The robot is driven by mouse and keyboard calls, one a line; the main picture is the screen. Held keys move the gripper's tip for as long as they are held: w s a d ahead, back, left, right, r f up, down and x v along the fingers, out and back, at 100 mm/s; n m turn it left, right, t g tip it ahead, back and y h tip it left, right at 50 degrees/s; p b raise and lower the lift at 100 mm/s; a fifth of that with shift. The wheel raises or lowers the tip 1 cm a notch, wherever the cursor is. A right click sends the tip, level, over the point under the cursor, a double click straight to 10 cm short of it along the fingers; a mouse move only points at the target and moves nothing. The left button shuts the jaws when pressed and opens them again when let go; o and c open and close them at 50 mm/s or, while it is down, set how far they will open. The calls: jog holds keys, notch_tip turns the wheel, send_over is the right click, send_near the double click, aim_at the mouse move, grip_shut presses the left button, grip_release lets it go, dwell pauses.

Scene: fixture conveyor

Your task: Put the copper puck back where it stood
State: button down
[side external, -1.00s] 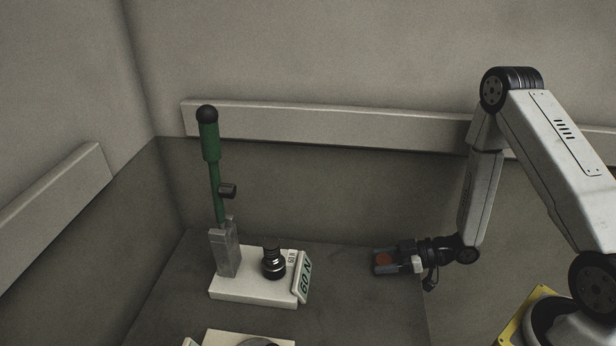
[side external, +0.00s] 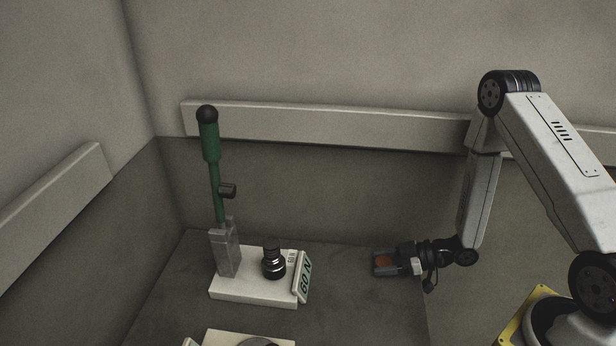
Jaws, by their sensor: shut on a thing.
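The copper puck (side external: 383,260) is a small reddish-brown piece between the fingers of my gripper (side external: 382,264). My gripper is shut on it and points left, low near the right end of the dark table. The fingers hide part of the puck. I cannot tell whether the puck touches the table or hangs just above it.
A white base (side external: 240,291) at the middle left carries an upright green lever (side external: 215,185), a black clamp spindle (side external: 273,262) and a "60 N" sign (side external: 304,280). Another pale fixture (side external: 225,339) is cut off at the bottom edge. The table (side external: 345,300) between the base and my gripper is clear.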

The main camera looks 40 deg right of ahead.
jog(key=shift+f, duration=0.25)
jog(key=shift+c, duration=0.2)
grip_release()
jog(key=shift+d, duration=0.15)
jog(key=shift+v, duration=3.8)
